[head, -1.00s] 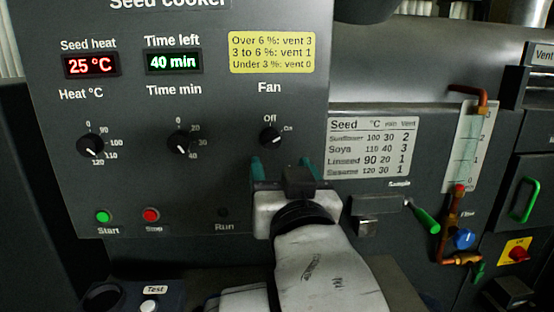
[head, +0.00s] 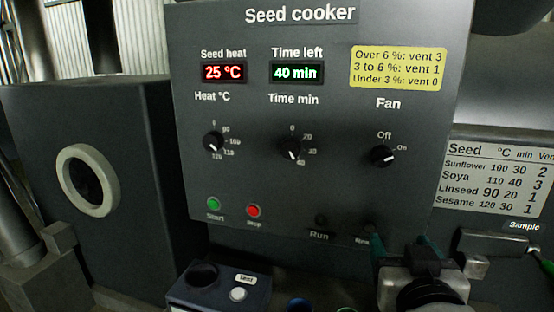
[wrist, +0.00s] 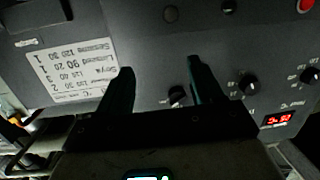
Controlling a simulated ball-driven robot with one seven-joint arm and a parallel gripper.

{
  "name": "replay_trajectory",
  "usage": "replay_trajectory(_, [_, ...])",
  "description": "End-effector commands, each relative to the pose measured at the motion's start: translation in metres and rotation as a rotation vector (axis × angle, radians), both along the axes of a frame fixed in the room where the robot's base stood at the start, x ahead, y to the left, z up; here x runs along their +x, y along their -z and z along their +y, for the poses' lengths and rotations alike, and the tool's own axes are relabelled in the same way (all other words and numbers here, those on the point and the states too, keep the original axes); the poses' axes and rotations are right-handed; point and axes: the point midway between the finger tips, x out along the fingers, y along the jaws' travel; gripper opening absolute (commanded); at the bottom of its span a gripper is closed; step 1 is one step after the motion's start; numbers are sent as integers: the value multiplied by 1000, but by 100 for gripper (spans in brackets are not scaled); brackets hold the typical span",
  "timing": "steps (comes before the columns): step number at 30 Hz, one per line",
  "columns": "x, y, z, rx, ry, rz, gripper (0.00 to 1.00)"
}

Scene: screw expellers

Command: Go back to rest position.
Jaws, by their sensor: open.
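My gripper (head: 405,246) is at the lower right of the head view, low in front of the seed cooker panel (head: 330,190). Its two dark teal fingers point at the panel and stand apart with nothing between them. In the wrist view the picture is upside down, and my gripper (wrist: 160,68) is open. The fan knob (wrist: 177,95) shows between the fingers there, behind them. In the head view the fan knob (head: 382,156) is above the gripper and clear of it. My arm's links beyond the wrist are mostly out of view.
The seed table sign (head: 494,178) and the Sample label (head: 524,226) are to the right. A dark block with a pale ring (head: 88,180) stands at the left. A small box with a Test button (head: 238,294) sits low in front of the panel.

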Motion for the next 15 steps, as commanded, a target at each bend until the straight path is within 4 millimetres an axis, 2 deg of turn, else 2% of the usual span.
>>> replay_trajectory(1, [-5,28,-16,-23,6,108,66])
replay_trajectory(3, [-16,74,-33,-37,0,256,66])
replay_trajectory(5, [-31,110,-47,-41,-5,381,66])
replay_trajectory(6, [-43,134,-55,-39,-8,461,66])
replay_trajectory(8, [-65,168,-66,-30,-14,582,66])
replay_trajectory(9, [-82,189,-72,-20,-19,661,66])
replay_trajectory(11, [-111,219,-80,1,-27,779,66])
replay_trajectory(12, [-131,238,-83,18,-34,855,66])
replay_trajectory(15, [-184,276,-88,70,-52,1031,66])
